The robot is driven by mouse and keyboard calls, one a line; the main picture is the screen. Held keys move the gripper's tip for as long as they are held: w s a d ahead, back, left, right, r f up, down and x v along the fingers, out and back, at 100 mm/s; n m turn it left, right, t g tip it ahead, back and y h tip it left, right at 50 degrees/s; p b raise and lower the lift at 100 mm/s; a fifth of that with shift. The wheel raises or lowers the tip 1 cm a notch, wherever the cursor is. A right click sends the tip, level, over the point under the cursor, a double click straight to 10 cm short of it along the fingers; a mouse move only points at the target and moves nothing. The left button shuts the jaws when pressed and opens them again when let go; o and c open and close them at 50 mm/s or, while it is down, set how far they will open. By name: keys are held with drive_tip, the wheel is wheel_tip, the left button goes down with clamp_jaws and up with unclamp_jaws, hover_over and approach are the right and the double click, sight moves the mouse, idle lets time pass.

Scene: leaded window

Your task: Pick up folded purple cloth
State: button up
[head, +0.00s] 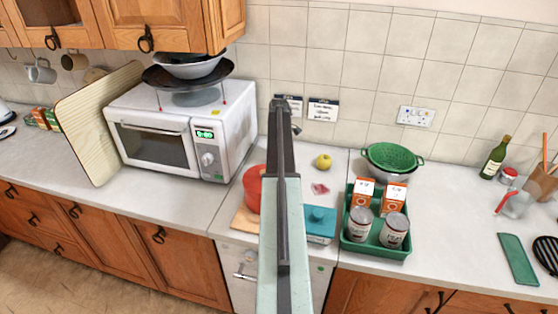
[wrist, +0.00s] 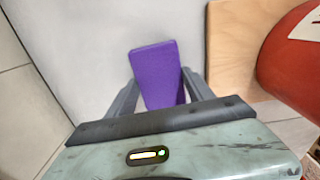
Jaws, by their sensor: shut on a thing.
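The folded purple cloth (wrist: 156,72) is a flat purple block in the wrist view. It sits between the two fingers of my gripper (wrist: 160,84), which is shut on it. Pale grey surface shows around its far end. I cannot tell whether the cloth touches that surface or is held above it. In the head view my gripper (head: 287,104) is seen from behind, in front of the tiled wall, and my arm hides the cloth there.
A red pot (head: 252,188) on a wooden board (head: 243,219) stands left of my arm, beside a white microwave (head: 180,130).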

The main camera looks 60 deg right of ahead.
wheel_tip(320, 180, up, 10)
drive_tip(key=p, duration=0.8)
drive_tip(key=shift+f+p, duration=0.25)
drive_tip(key=shift+p, duration=0.1)
